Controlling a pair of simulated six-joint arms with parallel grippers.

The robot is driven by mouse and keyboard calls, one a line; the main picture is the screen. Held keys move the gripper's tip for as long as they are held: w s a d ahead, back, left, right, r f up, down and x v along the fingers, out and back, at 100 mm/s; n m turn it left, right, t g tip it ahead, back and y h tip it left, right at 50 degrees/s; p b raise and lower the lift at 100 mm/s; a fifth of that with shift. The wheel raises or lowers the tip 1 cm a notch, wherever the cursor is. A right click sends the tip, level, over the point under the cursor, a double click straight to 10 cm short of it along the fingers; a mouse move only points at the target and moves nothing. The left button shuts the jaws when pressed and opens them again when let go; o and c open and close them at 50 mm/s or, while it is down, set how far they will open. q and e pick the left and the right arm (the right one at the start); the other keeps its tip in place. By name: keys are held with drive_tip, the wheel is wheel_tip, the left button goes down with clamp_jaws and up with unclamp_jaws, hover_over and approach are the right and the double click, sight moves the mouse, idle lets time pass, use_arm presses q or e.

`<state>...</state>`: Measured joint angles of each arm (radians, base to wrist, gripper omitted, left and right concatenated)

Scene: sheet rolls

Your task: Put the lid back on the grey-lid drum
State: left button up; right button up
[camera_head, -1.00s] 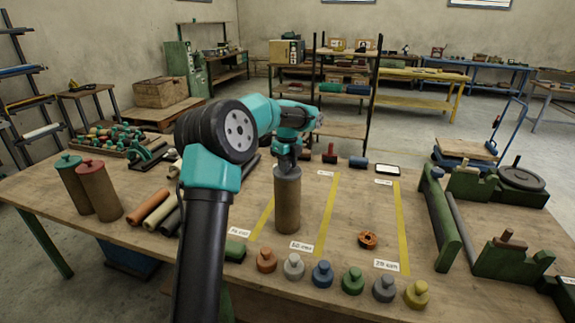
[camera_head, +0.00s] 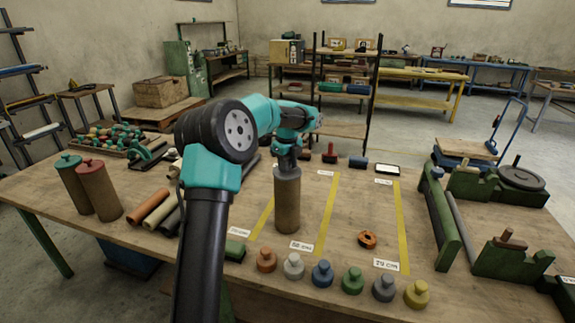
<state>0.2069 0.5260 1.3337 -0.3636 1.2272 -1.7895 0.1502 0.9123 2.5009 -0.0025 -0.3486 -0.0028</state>
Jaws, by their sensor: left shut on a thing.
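The grey-lid drum (camera_head: 287,208) is a brown cylinder standing upright on the table near the middle. Its grey lid (camera_head: 288,172) is at the drum's top, in line with it; I see no gap between them, but cannot tell if it is fully seated. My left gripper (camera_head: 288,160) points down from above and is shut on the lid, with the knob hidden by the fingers. My right gripper is not in view.
Two drums with teal (camera_head: 68,161) and red (camera_head: 90,165) lids stand at the left. Several coloured plugs, one grey (camera_head: 384,288), line the front edge. An orange ring (camera_head: 367,240) lies right of the drum. Green stands (camera_head: 512,258) are at the right.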

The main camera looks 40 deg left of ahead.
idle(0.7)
use_arm(q)
drive_tip(key=o, duration=1.5)
drive_tip(key=shift+r, duration=3.5)
drive_tip(key=shift+c, duration=0.4)
clamp_jaws()
drive_tip(key=shift+f, duration=2.6)
